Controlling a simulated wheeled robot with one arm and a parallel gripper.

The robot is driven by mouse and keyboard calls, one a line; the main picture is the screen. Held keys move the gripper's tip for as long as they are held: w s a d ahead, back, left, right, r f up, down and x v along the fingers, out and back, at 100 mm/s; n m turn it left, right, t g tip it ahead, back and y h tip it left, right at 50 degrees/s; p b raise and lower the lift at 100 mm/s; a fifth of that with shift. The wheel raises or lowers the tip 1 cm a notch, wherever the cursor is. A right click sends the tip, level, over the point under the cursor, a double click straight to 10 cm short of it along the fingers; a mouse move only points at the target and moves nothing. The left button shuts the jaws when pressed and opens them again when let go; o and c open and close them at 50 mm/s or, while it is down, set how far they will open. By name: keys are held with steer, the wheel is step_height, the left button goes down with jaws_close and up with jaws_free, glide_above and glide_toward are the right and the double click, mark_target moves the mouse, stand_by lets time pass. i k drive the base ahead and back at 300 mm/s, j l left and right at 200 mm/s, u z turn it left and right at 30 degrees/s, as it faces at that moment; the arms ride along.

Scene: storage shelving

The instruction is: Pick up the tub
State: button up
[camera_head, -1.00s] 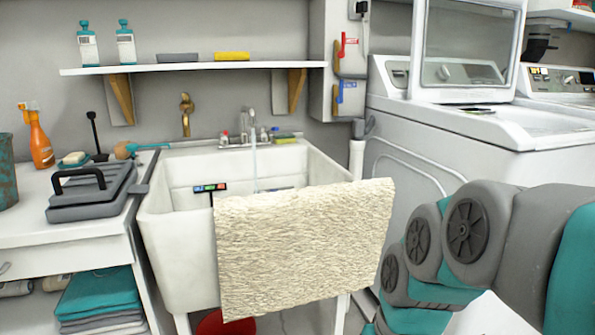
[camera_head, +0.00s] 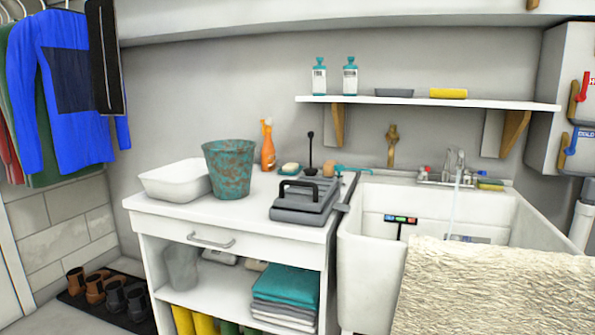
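A white tub (camera_head: 176,180) stands upright on the left part of the white counter (camera_head: 262,222). It is wide and low with a flared rim, and its right side is partly covered by a teal, rust-stained bucket (camera_head: 229,168) that stands beside it. What the tub holds inside cannot be told. My gripper is not in this view, so whether it is open or shut does not show.
A grey lidded case (camera_head: 300,202), an orange spray bottle (camera_head: 268,146) and a soap dish share the counter. A sink (camera_head: 375,222) with a hanging cream towel (camera_head: 495,290) stands right. Shoes (camera_head: 108,292) lie on the floor at left.

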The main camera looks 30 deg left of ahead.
mark_target(229, 162)
steer(key=u, duration=1.6)
